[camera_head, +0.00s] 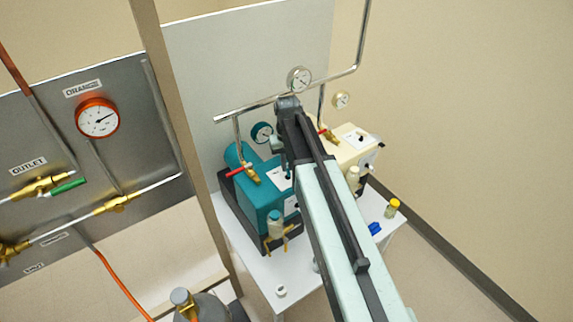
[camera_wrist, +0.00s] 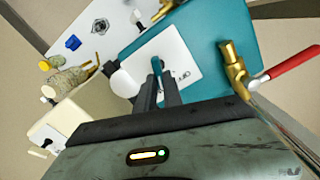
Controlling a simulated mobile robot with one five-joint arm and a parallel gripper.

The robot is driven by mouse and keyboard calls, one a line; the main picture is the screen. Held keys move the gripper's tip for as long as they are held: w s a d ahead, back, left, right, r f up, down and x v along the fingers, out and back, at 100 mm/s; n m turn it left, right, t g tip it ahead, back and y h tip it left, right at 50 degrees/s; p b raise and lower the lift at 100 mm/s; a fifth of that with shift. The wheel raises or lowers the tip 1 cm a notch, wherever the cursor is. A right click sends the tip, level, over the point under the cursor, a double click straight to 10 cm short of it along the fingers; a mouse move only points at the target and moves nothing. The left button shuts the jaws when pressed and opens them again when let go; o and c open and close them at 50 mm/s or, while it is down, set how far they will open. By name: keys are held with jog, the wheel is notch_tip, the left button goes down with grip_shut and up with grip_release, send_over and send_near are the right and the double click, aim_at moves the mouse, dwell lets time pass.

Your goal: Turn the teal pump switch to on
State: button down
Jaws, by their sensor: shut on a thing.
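The teal pump (camera_head: 262,200) stands on the white table, and its teal casing (camera_wrist: 200,35) fills the upper middle of the wrist view. A white switch plate (camera_wrist: 187,55) lies on its top. The small teal switch lever (camera_wrist: 157,66) stands on this plate, between my fingertips. My gripper (camera_wrist: 159,88) is shut on the lever. In the head view my gripper (camera_head: 288,165) is over the pump's top and my arm hides part of it. The lever itself cannot be made out there, and I cannot read its on or off marks.
A brass valve (camera_wrist: 234,65) with a red handle (camera_wrist: 292,62) rises close beside the plate. A cream pump (camera_head: 357,148) stands to the right. A yellow-capped bottle (camera_head: 392,208) and a blue object (camera_head: 374,229) are on the white table (camera_head: 262,268). Pipes and gauges are behind.

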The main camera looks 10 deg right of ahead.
jog(key=shift+m, duration=0.8)
jog(key=c, duration=1.5)
grip_release()
notch_tip(320, 180, up, 8)
jog(key=p, duration=0.8)
jog(key=shift+f, duration=0.1)
